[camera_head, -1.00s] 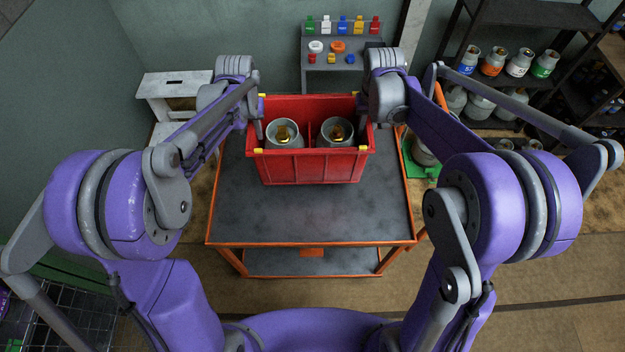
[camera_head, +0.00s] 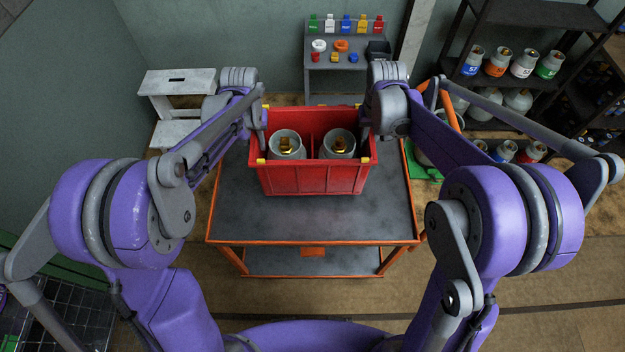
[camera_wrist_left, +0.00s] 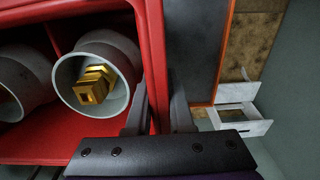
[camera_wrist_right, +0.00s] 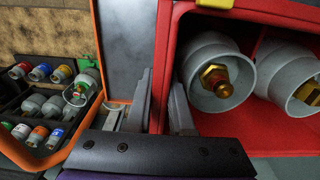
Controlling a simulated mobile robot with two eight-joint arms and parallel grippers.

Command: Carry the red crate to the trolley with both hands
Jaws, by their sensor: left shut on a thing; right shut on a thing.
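The red crate (camera_head: 315,181) is over the far part of the dark, orange-edged trolley top (camera_head: 312,222). I cannot tell whether its base touches it. Two grey canisters (camera_head: 287,148) with brass valves stand inside, one each side of a divider. My left gripper (camera_head: 262,132) is shut on the crate's left wall, which also shows in the left wrist view (camera_wrist_left: 153,50). My right gripper (camera_head: 369,130) is shut on the right wall, seen too in the right wrist view (camera_wrist_right: 163,60). The crate looks level.
A white step stool (camera_head: 178,83) stands at the back left. A grey bench (camera_head: 335,65) with small coloured items is behind the crate. A dark shelf (camera_head: 520,85) with several canisters is at the back right. The near trolley top is bare.

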